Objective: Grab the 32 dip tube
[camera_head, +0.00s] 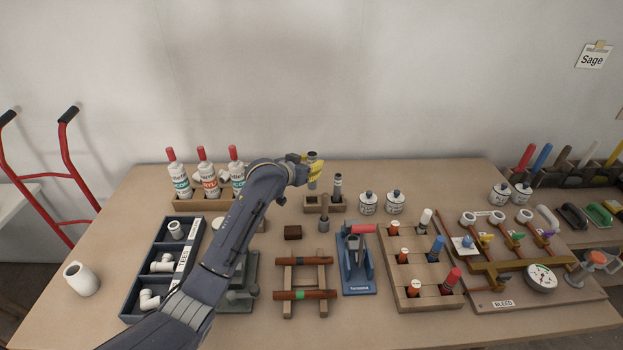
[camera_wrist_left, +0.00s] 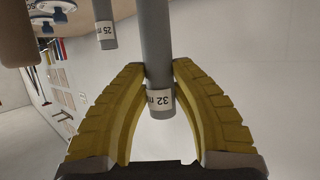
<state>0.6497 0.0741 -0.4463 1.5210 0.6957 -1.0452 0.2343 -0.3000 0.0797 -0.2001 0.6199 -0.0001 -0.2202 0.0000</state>
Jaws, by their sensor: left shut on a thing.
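The 32 dip tube (camera_wrist_left: 157,50) is a grey cylinder with a white band marked "32" near its end. In the wrist view it runs between the yellow fingers of my left gripper (camera_wrist_left: 158,72), which are shut on it near the label. In the head view the tube (camera_head: 312,172) stands above the left part of a small wooden rack (camera_head: 338,206), with my left gripper (camera_head: 311,160) at its upper end. I cannot tell whether its lower end is clear of the rack. A 25-labelled tube (camera_wrist_left: 104,25) is beside it, also seen in the rack (camera_head: 337,188). My right gripper is not in view.
Two lidded white jars (camera_head: 368,202) stand right of the rack. White bottles with red caps (camera_head: 202,172) stand left, behind my arm. A blue press (camera_head: 357,262) and a wooden frame (camera_head: 302,277) are in front. The wall is behind.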

